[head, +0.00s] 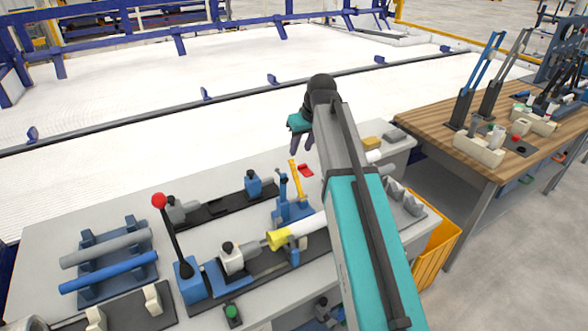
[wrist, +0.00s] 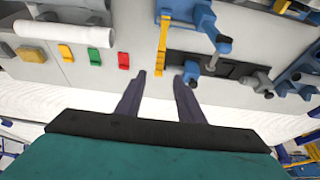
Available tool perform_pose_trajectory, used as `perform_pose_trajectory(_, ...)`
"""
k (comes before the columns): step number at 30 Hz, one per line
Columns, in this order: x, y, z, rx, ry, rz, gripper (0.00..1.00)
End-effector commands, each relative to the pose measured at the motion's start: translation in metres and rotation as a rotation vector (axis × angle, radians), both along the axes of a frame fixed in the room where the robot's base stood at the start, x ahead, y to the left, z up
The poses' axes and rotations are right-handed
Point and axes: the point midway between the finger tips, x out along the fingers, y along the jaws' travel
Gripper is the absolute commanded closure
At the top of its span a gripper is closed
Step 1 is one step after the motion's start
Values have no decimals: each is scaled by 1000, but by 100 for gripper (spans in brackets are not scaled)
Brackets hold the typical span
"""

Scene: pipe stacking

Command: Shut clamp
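A blue clamp (head: 287,212) with a long orange handle (head: 295,178) stands near the middle of the bench in the head view. The handle points up. The orange handle (wrist: 162,45) and blue clamp body (wrist: 203,20) also show in the wrist view. My gripper (head: 301,146) is above the back edge of the bench, behind the clamp and apart from it. In the wrist view, my gripper (wrist: 160,76) is open with nothing between its fingers. A white pipe (head: 300,228) with a yellow end lies in front of the clamp, partly hidden by my arm.
A lever with a red knob (head: 159,201) rises at the left of the bench. Grey and blue pipes (head: 108,272) lie on a rack farther left. Red (wrist: 124,60), green (wrist: 95,56) and yellow (wrist: 66,53) pieces lie near the back edge. A wooden table (head: 435,124) stands at right.

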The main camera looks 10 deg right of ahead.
Motion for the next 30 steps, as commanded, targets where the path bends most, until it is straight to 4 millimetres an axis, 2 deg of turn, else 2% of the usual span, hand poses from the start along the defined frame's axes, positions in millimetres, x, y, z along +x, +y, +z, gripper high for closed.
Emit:
perform_pose_trajectory(8, 7, 2, -16, 0, 1, 0, 66)
perform_pose_trajectory(30, 34, 10, -85, 0, 2, -1, 66)
